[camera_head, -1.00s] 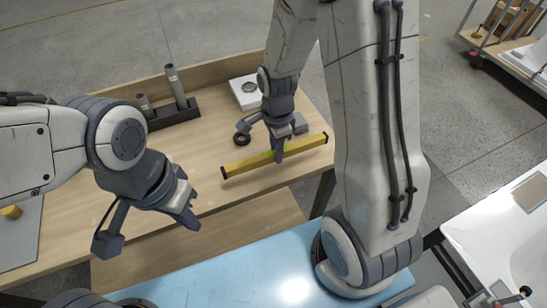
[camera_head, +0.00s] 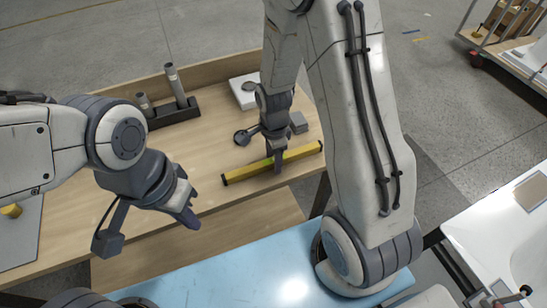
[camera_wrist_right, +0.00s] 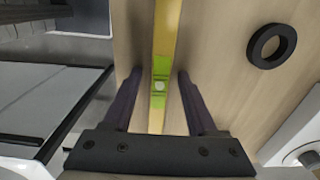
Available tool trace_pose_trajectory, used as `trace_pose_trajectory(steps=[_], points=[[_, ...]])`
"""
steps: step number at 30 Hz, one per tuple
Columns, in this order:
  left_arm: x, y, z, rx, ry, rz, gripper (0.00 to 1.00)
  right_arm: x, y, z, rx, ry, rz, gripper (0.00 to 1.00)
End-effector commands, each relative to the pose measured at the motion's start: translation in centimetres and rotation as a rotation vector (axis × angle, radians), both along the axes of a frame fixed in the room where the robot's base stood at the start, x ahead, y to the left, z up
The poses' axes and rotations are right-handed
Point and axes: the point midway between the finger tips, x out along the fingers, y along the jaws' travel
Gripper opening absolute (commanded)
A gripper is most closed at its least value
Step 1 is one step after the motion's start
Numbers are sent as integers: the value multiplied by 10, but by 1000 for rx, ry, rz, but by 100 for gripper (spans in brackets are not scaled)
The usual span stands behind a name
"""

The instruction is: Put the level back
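The level is a long yellow bar (camera_head: 300,153) with black end caps, near the front edge of the wooden workbench (camera_head: 215,150). It appears to lie on the bench top, slightly slanted. In the right wrist view the level (camera_wrist_right: 163,45) runs lengthwise, with its green vial section between the fingers. My right gripper (camera_head: 277,168) is over the level's middle. Its fingers (camera_wrist_right: 158,88) stand on either side with a gap to the bar. My left gripper (camera_head: 187,212) hangs empty in front of the bench, away from the level; its finger opening is unclear.
A black holder (camera_head: 175,118) with grey tubes stands at the bench's back left. A white box (camera_head: 240,97) and a grey block (camera_head: 298,122) are behind the level. A black ring (camera_wrist_right: 271,46) lies beside it. A light-blue surface (camera_head: 240,268) is in front.

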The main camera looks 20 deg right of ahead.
Motion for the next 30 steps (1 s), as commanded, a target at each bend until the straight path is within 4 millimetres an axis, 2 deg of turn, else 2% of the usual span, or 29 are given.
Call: trace_pose_trajectory(steps=[7,11,14,24,30], points=[[0,0,1,0,0,0,0,0,0,1,0,0,0,57],[0,0,3,0,0,0,0,1,0,9,0,-2,0,57],[0,0,3,0,0,0,0,1,0,25,0,-6,0,57],[0,0,5,0,0,0,0,1,0,96,0,-6,0,57],[0,0,6,0,0,0,0,1,0,120,0,-3,1,57]])
